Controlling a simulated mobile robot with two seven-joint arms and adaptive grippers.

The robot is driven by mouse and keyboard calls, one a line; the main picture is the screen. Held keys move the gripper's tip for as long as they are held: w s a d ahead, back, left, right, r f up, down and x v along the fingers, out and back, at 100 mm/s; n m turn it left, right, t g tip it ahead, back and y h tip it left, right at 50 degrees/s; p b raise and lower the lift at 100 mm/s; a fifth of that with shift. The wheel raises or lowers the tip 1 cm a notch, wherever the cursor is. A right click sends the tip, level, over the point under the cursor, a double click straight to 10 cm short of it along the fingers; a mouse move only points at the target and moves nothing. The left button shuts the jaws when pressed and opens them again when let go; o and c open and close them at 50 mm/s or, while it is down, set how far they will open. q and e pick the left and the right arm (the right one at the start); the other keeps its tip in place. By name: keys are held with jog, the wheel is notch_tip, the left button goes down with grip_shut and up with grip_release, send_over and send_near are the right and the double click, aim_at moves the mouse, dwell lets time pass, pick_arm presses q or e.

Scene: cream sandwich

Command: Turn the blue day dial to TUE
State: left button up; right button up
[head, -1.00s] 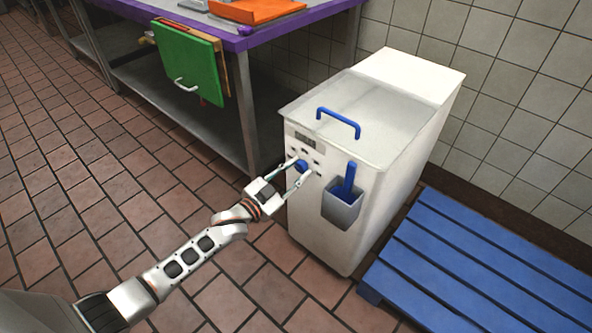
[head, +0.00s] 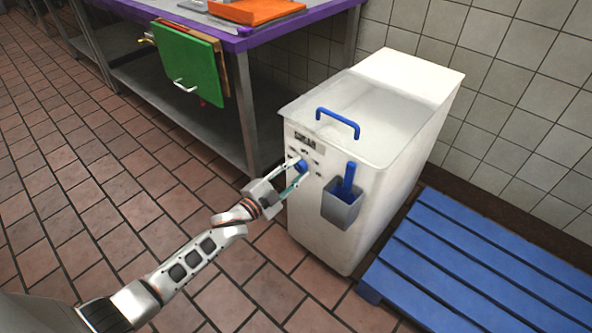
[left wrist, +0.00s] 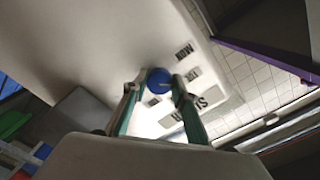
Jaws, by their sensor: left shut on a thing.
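My left gripper (head: 299,172) is shut on the dial, with a finger on either side. In the left wrist view the blue dial (left wrist: 158,80) sits between the two fingertips (left wrist: 157,88), and a pale mark shows on its right side. Small dark labels (left wrist: 184,51) stand around it; one seems to read MON, the others are too small or tilted to read surely. My right gripper is not in view.
The bin has a clear lid with a blue handle (head: 338,122) and a grey holder (head: 341,208) with a blue scoop (head: 347,180) right of the dial. A blue pallet (head: 470,270) lies at right. A purple-edged table (head: 238,42) stands at left.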

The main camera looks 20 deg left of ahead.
pick_arm(q)
jog(key=shift+f, duration=0.1)
jog(key=o, duration=1.1)
jog(key=v, duration=1.2)
